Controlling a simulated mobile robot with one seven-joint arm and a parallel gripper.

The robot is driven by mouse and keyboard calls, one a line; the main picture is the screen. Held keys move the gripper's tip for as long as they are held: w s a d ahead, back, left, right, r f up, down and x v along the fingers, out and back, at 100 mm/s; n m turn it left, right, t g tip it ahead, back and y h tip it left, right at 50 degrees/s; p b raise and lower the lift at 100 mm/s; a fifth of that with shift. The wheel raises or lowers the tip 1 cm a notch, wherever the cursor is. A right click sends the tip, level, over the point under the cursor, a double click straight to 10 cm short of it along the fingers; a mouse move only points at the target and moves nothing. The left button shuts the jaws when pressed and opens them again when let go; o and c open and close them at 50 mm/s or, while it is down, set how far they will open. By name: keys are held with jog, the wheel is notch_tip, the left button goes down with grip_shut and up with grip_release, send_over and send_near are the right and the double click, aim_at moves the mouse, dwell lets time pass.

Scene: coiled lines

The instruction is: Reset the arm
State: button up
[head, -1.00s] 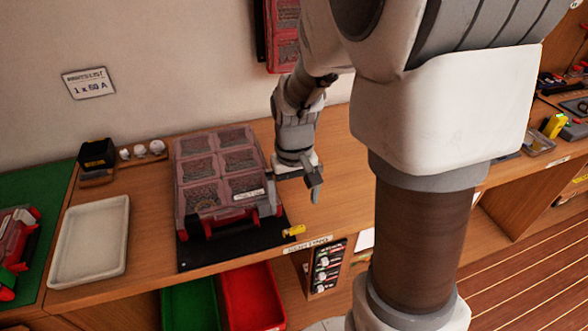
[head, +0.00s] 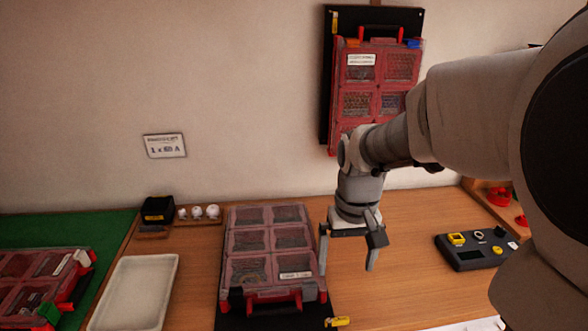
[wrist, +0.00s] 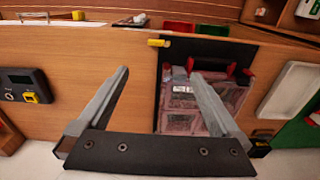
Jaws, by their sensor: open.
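My gripper (head: 347,254) is open and empty. In the head view it hangs above the wooden bench, just right of a red organizer case with clear lid windows (head: 268,248). In the wrist view my gripper (wrist: 158,95) has its two fingers spread wide. The red case (wrist: 190,112) shows between and beyond the fingers, partly hidden by the right one. Nothing is held.
A dark device with a yellow button (head: 475,248) lies on the right of the bench. A white tray (head: 133,290) lies left of the case. Another red case (head: 375,75) hangs on the wall. A small yellow item (head: 337,321) sits at the front.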

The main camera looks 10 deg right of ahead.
jog(key=s+a+r+t, duration=0.1)
jog(key=s+r+t, duration=0.4)
jog(key=s+r, duration=0.3)
jog(key=s, duration=0.4)
jog(key=shift+s+r, duration=0.15)
jog(key=shift+r, duration=0.1)
dwell(0.5)
